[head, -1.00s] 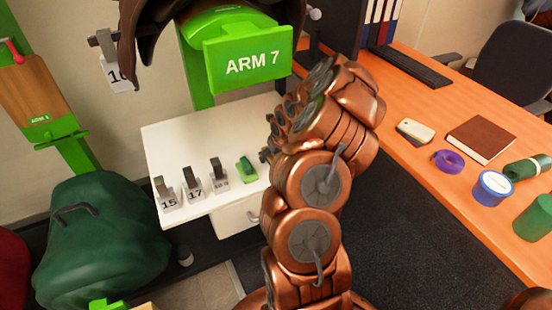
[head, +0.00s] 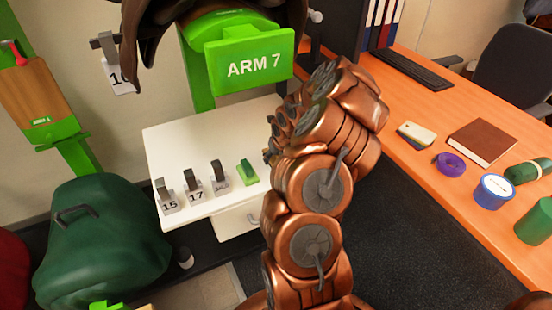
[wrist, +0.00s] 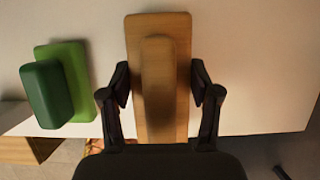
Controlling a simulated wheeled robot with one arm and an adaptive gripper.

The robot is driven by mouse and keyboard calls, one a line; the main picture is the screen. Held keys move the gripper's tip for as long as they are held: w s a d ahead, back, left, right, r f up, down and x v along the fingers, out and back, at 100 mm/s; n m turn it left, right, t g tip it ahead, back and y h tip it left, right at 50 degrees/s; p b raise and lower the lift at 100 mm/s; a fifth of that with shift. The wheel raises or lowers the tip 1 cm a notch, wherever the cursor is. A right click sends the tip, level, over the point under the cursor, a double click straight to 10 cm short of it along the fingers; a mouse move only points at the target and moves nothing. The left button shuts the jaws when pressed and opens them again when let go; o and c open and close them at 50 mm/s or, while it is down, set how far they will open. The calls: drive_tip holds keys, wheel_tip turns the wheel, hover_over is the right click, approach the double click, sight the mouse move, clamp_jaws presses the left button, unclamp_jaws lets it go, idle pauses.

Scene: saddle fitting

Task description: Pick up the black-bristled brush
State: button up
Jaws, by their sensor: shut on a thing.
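A wooden brush (wrist: 158,55) with a raised wooden grip along its back lies between the fingers of my gripper (wrist: 160,88) in the wrist view. My gripper is shut on it, one finger on each side. Its bristles are hidden underneath, so their colour does not show. It appears over or on the white tabletop; whether it touches the surface I cannot tell. In the head view my copper arm hides my gripper and this brush. A green brush (wrist: 68,82) lies to the left in the wrist view; it also shows in the head view (head: 247,172).
A green ARM 7 stand (head: 248,67) with a brown saddle rises behind. An orange desk (head: 450,205) with small items stands at right.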

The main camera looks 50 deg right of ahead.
wheel_tip(320, 180, up, 10)
drive_tip(key=shift+f, duration=0.2)
idle(0.5)
